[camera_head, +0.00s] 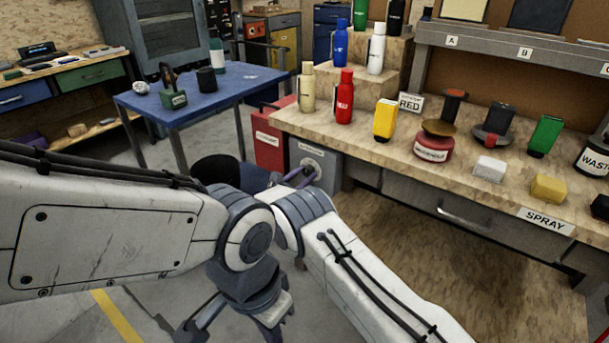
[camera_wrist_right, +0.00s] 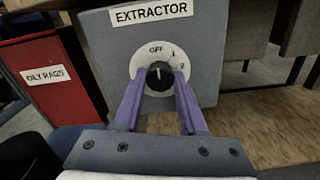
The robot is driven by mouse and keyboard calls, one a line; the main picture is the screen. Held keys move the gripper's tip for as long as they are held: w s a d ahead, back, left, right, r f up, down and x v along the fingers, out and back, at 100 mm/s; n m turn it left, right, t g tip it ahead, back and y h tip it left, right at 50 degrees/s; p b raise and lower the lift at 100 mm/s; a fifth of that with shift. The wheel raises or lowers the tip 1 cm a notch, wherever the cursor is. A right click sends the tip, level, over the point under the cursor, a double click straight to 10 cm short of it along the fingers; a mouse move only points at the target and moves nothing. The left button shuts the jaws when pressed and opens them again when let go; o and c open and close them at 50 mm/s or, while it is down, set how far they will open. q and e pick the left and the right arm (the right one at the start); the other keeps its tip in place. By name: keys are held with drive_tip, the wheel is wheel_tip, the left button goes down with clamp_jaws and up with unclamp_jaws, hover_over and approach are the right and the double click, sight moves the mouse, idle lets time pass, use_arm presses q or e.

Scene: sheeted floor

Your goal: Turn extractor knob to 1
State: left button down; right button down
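The grey extractor box (camera_wrist_right: 205,60) fills the middle of the right wrist view; it shows below the bench in the head view (camera_head: 324,160). Its round black knob (camera_wrist_right: 159,77) sits on a white dial marked OFF, 1 and 2. The knob's white mark points up, toward OFF. My right gripper (camera_wrist_right: 160,82) has its purple fingers on either side of the knob, their tips close to its edges. I cannot tell whether they press on it. My left gripper (camera_head: 238,312) hangs low at the bottom of the head view; its fingertips are not clear.
A red oily-rags bin (camera_wrist_right: 52,78) stands left of the extractor. Bottles and cans stand on the wooden bench (camera_head: 385,160) above. A blue table (camera_head: 225,90) stands to the left.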

use_arm(q)
drive_tip(key=shift+f, duration=0.15)
use_arm(e)
drive_tip(key=m+b, duration=0.3)
drive_tip(key=m, duration=0.1)
drive_tip(key=shift+f+b, duration=0.2)
drive_tip(key=shift+b, duration=0.2)
use_arm(q)
wheel_tip(320, 180, down, 7)
drive_tip(key=b, duration=0.3)
use_arm(e)
drive_tip(key=shift+r+m, duration=0.1)
drive_tip(key=shift+m, duration=1.8)
drive_tip(key=shift+s, duration=0.1)
drive_tip(key=shift+c, duration=2.3)
unclamp_jaws()
drive_tip(key=shift+r, duration=0.1)
